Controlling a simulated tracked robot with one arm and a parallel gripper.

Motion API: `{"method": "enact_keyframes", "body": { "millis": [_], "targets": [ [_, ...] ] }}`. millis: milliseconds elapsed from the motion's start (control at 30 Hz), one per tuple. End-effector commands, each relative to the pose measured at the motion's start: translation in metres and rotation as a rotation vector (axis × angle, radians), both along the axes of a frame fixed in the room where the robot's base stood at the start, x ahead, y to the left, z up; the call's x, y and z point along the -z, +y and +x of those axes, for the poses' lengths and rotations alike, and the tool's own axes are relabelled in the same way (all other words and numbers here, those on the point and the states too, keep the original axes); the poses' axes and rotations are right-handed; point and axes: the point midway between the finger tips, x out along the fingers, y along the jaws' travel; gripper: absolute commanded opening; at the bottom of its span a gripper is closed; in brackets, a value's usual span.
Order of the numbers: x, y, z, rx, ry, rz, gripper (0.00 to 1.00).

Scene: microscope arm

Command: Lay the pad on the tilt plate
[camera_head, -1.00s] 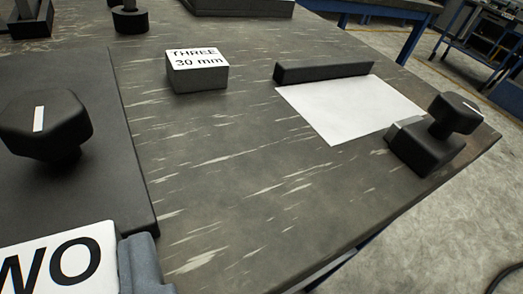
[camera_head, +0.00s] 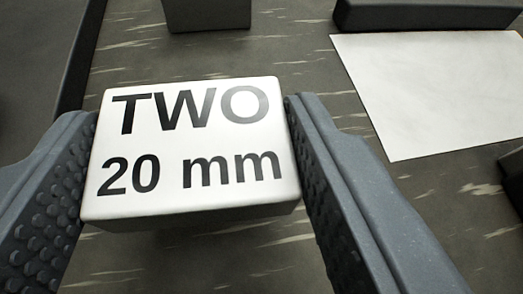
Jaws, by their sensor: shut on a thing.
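My gripper (camera_head: 192,112) is shut on a pad (camera_head: 185,145), a grey block with a white top marked "TWO 20 mm". One ribbed grey finger is on each side of it. The pad's top faces the camera, and the height of its underside over the table cannot be told. A flat white plate (camera_head: 430,85) lies to the right of the right finger, apart from the pad. No label shows on it, so I cannot tell for sure that it is the tilt plate.
A dark bar (camera_head: 430,15) runs along the plate's far edge. A dark part (camera_head: 513,172) is cut off at the right edge. A grey block (camera_head: 205,15) stands beyond the pad. A dark slab (camera_head: 40,60) is at the far left. The streaked tabletop (camera_head: 300,60) between is clear.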

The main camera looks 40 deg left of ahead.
Motion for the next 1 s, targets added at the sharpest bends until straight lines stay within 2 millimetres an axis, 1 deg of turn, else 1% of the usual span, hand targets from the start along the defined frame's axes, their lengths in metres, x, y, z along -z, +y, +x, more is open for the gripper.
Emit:
{"method": "enact_keyframes", "body": {
  "millis": [67,200,300,567,733,767,800,833,1000],
  "targets": [
    [0.001,-0.002,0.010,0.001,-0.002,0.000,0.18],
    [0.023,-0.001,0.008,0.001,-0.001,0.003,0.18],
    [0.030,-0.001,0.008,0.001,0.000,0.003,0.18],
    [0.030,-0.001,0.008,0.001,-0.003,0.001,0.18],
    [0.034,-0.002,0.008,0.001,-0.002,0.001,0.18],
    [0.035,-0.002,0.008,0.001,-0.002,0.001,0.60],
    [0.034,-0.002,0.008,0.000,-0.003,0.000,0.71],
    [0.034,-0.002,0.008,0.000,-0.003,0.000,0.76],
    [0.035,-0.002,0.008,0.001,-0.002,0.000,0.76]
  ]
}}
